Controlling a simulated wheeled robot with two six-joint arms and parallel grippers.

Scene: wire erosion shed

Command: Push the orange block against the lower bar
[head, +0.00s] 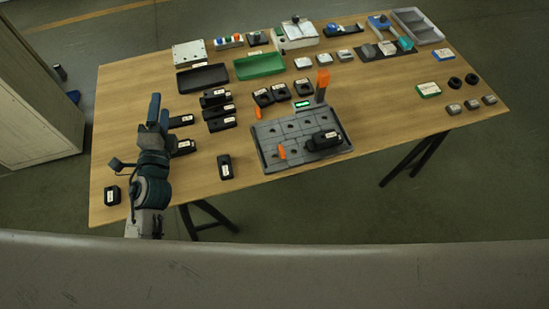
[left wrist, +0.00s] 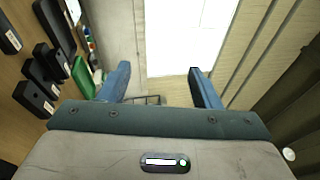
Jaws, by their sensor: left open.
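A grey fixture plate (head: 275,131) lies on the table right of the middle in the head view. A black bar-like block (head: 324,141) lies on the plate's front right; I cannot tell which part is the lower bar. My left gripper (head: 156,108) is over the table's left side, well apart from the plate. Its fingers (left wrist: 159,82) are open and empty in the left wrist view.
Several black labelled blocks (head: 224,167) lie between my left gripper and the plate. A black tray (head: 203,79) and a green tray (head: 260,67) are behind them. Bare wood table (head: 390,110) shows right of the plate.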

